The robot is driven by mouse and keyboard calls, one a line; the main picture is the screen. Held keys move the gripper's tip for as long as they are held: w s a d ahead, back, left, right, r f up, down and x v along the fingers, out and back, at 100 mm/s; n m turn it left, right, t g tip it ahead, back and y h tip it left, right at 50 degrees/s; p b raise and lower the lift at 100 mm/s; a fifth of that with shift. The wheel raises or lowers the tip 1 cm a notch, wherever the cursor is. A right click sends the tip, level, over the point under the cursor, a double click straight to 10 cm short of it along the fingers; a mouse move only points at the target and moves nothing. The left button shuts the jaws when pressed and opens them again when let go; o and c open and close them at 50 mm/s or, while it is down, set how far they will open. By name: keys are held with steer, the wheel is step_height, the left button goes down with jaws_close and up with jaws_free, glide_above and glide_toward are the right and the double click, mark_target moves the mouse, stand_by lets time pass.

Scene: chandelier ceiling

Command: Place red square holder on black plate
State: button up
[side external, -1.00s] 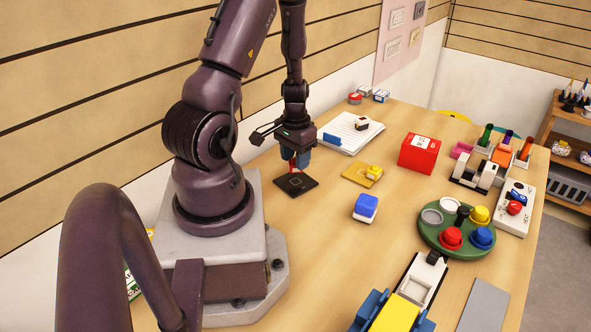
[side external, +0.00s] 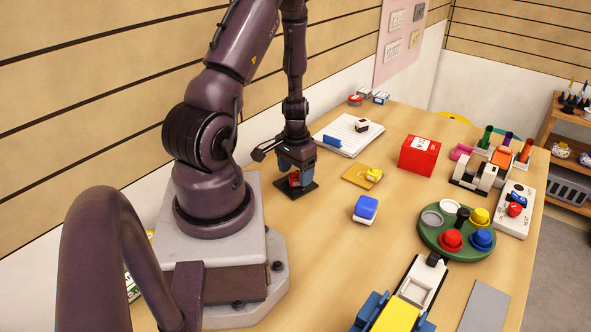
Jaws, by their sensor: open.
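The black plate (side external: 291,193) lies flat on the table near my arm's base, partly covered by my gripper. The red square holder (side external: 294,179) is low over the plate, between my gripper's blue fingers, and seems to rest on the plate. My gripper (side external: 295,180) points down at the plate with its fingers on either side of the holder. Its jaws are open, though the gap to the holder is too small to see.
A yellow plate with a yellow holder (side external: 374,174) lies to the right. A blue and white block (side external: 365,208) stands in front of it. A white notepad (side external: 348,136) lies behind. A red box (side external: 418,155) and a green round tray (side external: 432,234) are further right.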

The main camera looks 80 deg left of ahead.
mark_target(296, 170)
steer(key=shift+r, duration=0.1)
step_height(296, 170, up, 12)
steer(key=w+d+r+m+t, duration=0.3)
steer(key=w+d+r, duration=0.5)
steer(key=d+r, duration=0.3)
steer(key=s+d+r+m+t, duration=0.2)
steer(key=s+d+r+m, duration=0.2)
steer(key=d+r, duration=0.5)
steer(key=d, duration=0.5)
steer(key=shift+s+d+r+t, duration=0.2)
steer(key=shift+s+t, duration=0.1)
steer(key=shift+s, duration=0.05)
